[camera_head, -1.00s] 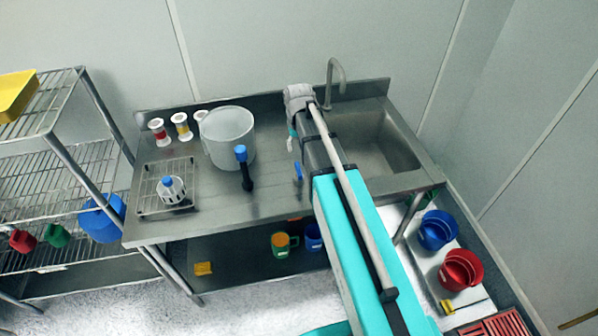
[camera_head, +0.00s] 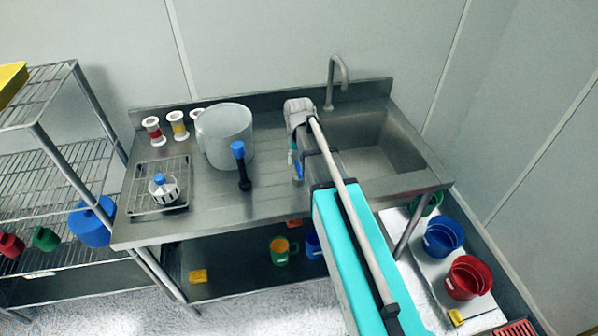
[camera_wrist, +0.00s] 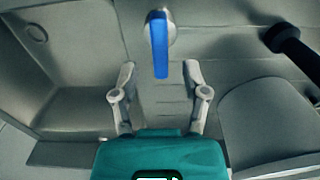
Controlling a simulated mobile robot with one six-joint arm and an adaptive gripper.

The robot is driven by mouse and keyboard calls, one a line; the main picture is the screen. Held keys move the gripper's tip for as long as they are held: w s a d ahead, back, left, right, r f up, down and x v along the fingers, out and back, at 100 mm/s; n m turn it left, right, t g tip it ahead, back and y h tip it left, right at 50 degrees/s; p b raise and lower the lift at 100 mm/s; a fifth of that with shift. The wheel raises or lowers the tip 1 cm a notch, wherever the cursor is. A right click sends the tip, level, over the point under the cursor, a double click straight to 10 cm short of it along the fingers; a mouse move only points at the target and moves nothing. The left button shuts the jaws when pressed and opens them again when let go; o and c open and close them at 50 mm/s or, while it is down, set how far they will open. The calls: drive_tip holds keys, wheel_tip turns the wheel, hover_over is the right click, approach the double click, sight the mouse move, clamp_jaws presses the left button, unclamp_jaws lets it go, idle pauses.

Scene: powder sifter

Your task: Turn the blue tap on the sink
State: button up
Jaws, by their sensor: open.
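The blue tap lever (camera_wrist: 161,45) shows in the wrist view, on a pale round mount at the top middle. It also shows in the head view (camera_head: 298,170), just left of my arm. My gripper (camera_wrist: 160,68) is open and empty. Its two fingers point toward the lever, one on each side of its lower end, and I see no contact. In the head view my arm hides most of the gripper. The steel sink basin (camera_head: 372,143) lies right of my arm, with a curved grey spout (camera_head: 337,75) at its back edge.
On the steel counter stand a translucent bucket (camera_head: 226,137), a black tool with a blue end (camera_head: 241,168), small spools (camera_head: 178,125) and a wire rack (camera_head: 159,187). A wire shelf (camera_head: 60,150) stands left.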

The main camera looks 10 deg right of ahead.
sight(299, 167)
drive_tip(key=shift+f+b, duration=1.6)
drive_tip(key=shift+f, duration=0.3)
drive_tip(key=shift+c, duration=0.3)
clamp_jaws()
